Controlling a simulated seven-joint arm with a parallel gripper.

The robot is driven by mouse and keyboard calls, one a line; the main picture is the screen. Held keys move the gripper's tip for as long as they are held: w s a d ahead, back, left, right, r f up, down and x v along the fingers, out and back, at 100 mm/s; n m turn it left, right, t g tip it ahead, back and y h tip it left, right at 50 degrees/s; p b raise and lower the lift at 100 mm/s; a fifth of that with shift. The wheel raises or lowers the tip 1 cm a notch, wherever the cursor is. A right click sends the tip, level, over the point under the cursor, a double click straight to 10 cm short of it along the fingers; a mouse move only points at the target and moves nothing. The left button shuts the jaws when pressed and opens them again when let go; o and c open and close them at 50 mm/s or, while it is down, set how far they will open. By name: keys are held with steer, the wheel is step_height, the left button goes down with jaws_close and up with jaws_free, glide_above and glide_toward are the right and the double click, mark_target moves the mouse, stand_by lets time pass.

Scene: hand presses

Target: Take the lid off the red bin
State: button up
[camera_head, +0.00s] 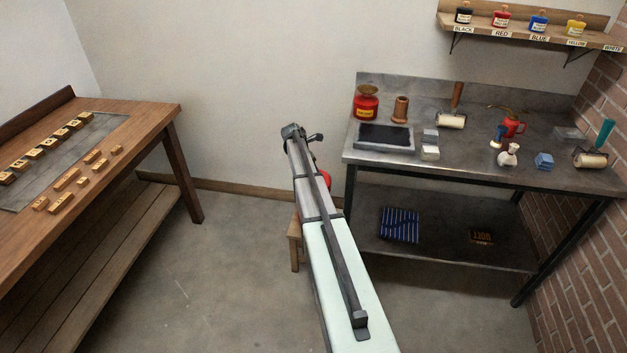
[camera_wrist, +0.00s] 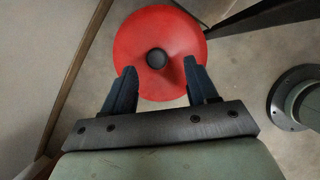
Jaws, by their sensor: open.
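The red bin's round red lid (camera_wrist: 185,30) with a dark knob (camera_wrist: 157,58) at its centre fills the upper middle of the wrist view. My gripper (camera_wrist: 160,80) is open and empty, its two dark fingers reaching over the lid's near edge, with the knob just beyond and between the fingertips. I cannot tell whether the fingers touch the lid. In the head view only a small red part of the bin or lid (camera_head: 327,179) shows beside my arm; the rest is hidden behind it. My gripper (camera_head: 302,134) appears there at the arm's far end.
A metal bench (camera_head: 440,165) with a red can, rollers and bottles stands at the right, close to the bin. A wooden table (camera_head: 150,120) with several wooden blocks is at the left. A wooden stool-like piece (camera_head: 294,245) stands by my arm.

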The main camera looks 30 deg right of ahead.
steer(key=shift+x, duration=1.9)
steer(key=shift+w, duration=0.2)
steer(key=shift+c, duration=0.5)
jaws_close()
